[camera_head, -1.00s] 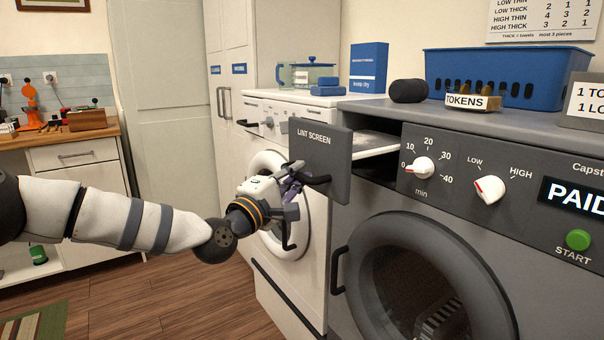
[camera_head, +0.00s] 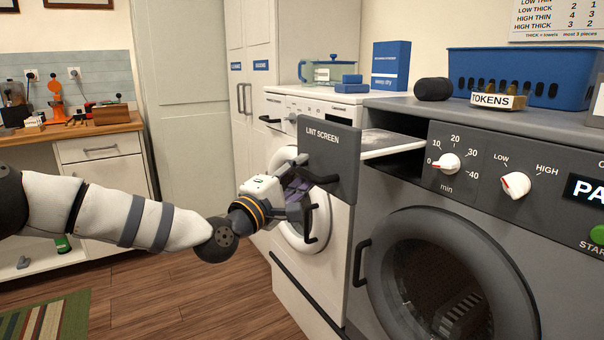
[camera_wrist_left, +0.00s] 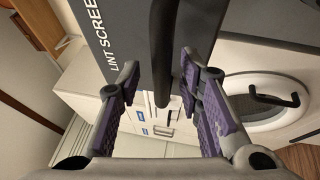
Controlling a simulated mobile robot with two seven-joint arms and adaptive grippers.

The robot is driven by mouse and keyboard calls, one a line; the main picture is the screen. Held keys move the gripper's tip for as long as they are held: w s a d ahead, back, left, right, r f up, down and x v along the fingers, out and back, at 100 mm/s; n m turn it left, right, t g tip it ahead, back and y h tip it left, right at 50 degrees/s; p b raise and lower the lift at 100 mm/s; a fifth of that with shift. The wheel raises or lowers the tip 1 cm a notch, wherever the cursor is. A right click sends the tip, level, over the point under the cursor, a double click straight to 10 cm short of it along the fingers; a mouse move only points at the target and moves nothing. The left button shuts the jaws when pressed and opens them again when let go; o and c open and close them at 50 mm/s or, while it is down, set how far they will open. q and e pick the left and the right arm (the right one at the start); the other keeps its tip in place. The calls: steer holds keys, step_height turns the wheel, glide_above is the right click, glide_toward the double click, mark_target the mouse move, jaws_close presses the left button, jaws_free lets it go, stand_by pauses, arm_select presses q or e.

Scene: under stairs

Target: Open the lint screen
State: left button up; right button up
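The lint screen's dark grey front panel (camera_head: 329,158), lettered LINT SCREEN, stands out from its slot at the dryer's upper left. Part of its pale screen (camera_head: 395,147) shows between panel and slot. The panel also fills the top of the left wrist view (camera_wrist_left: 120,30), with its black bar handle (camera_wrist_left: 164,50) hanging down. My left gripper (camera_head: 303,196) is at the handle, in front of the panel. In the left wrist view its purple-padded fingers (camera_wrist_left: 162,78) are spread, with the handle between them and visible gaps on both sides. My right gripper is not in view.
The grey dryer (camera_head: 400,190) has a closed round door and a black door handle (camera_head: 360,262). A white washer (camera_head: 318,255) stands close behind my left gripper. A tokens holder (camera_head: 497,100) and blue basket (camera_head: 520,75) stand on the dryer top. Wooden floor is free at left.

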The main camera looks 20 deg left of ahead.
arm_select(q)
steer(key=v, duration=1.2)
steer(key=shift+d, duration=0.1)
steer(key=s+d+f+m+g+h, duration=0.1)
steer(key=s+d+f+m+g, duration=0.2)
steer(key=d+f+g, duration=0.55)
steer(key=s+d+f+m+g+p, duration=0.1)
steer(key=s+d+f+m+g, duration=0.1)
steer(key=s+f, duration=0.7)
steer(key=s+d+f+m+g+p, duration=0.1)
steer(key=s+d+f+m+g, duration=0.15)
steer(key=s+f, duration=0.65)
steer(key=s+a+f+m+g+y, duration=0.2)
steer(key=s+a+f+g, duration=0.1)
steer(key=s, duration=0.5)
steer(key=s+a+f+m+g+y, duration=0.2)
steer(key=s+a+f+m+g, duration=0.1)
steer(key=s, duration=0.6)
steer(key=s+a+f+m+g+y, duration=0.2)
steer(key=s+a+f+m, duration=0.1)
steer(key=s, duration=0.5)
steer(key=shift+s+a+f+g+p, duration=0.2)
steer(key=shift+a+f+g+p, duration=0.2)
steer(key=shift+a, duration=0.2)
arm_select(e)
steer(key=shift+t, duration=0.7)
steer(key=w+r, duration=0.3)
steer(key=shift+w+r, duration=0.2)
